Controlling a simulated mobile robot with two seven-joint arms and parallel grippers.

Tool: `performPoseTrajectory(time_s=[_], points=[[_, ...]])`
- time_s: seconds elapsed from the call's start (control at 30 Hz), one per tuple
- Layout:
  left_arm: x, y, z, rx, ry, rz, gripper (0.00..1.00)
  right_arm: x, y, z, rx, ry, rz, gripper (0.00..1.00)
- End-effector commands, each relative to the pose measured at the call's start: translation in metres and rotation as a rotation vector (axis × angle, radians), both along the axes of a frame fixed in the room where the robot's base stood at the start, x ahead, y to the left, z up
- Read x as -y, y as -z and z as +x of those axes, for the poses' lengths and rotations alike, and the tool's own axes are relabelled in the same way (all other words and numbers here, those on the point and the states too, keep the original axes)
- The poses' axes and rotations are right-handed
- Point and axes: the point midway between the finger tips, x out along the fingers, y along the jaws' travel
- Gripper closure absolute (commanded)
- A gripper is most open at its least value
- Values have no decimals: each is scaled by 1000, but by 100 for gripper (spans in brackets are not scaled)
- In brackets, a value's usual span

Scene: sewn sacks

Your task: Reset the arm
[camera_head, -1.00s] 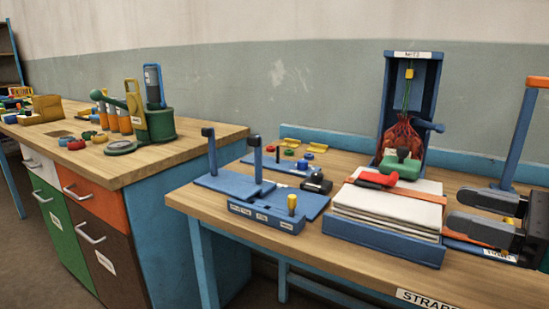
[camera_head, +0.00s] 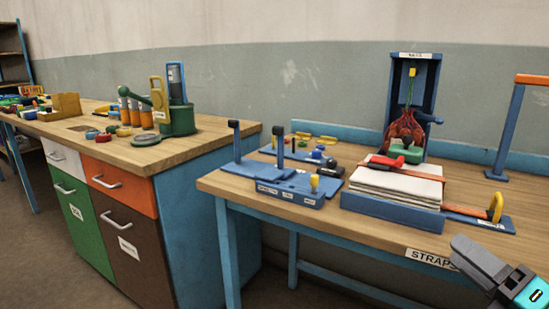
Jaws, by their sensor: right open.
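My right gripper (camera_head: 468,262) is at the lower right of the head view, in front of the strapping table's front edge. It is open, with nothing seen between its fingers. My left gripper is not in view. On the table lies a stack of folded white sacks (camera_head: 400,187) on a blue tray (camera_head: 385,212). An orange strap (camera_head: 408,170) crosses the top of the stack, and a red and green tool (camera_head: 385,162) rests there. The gripper is apart from the stack.
A blue stand with a red net bag (camera_head: 404,128) is behind the stack. A blue fixture with posts (camera_head: 285,185) is at the table's left. A wooden-topped cabinet (camera_head: 120,170) stands at left. Free floor shows below the table.

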Motion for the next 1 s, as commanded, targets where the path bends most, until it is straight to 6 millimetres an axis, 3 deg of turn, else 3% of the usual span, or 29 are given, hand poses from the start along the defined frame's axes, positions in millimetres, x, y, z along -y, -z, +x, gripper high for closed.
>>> performPoseTrajectory(time_s=[0.13, 0.23, 0.3, 0.4, 0.53, 0.57, 0.6, 0.8, 1.0], points=[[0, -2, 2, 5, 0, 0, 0, -1, 86, -8, -321, 144, 569, 47], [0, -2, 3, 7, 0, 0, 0, -21, 154, -25, -561, 256, 978, 47], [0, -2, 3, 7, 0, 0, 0, -43, 194, -41, -713, 328, 1222, 47], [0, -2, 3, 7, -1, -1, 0, -81, 238, -65, -903, 420, 1511, 47], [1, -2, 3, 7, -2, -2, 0, -137, 276, -97, -1126, 527, 1820, 47], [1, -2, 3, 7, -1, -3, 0, -150, 283, -104, -1175, 552, 1886, 47], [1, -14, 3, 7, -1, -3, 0, -157, 275, -108, -1206, 570, 1927, 47], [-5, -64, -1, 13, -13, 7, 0, -142, 229, -111, -1168, 584, 1898, 47], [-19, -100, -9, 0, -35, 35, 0, -131, 189, -116, -1143, 603, 1888, 47]])
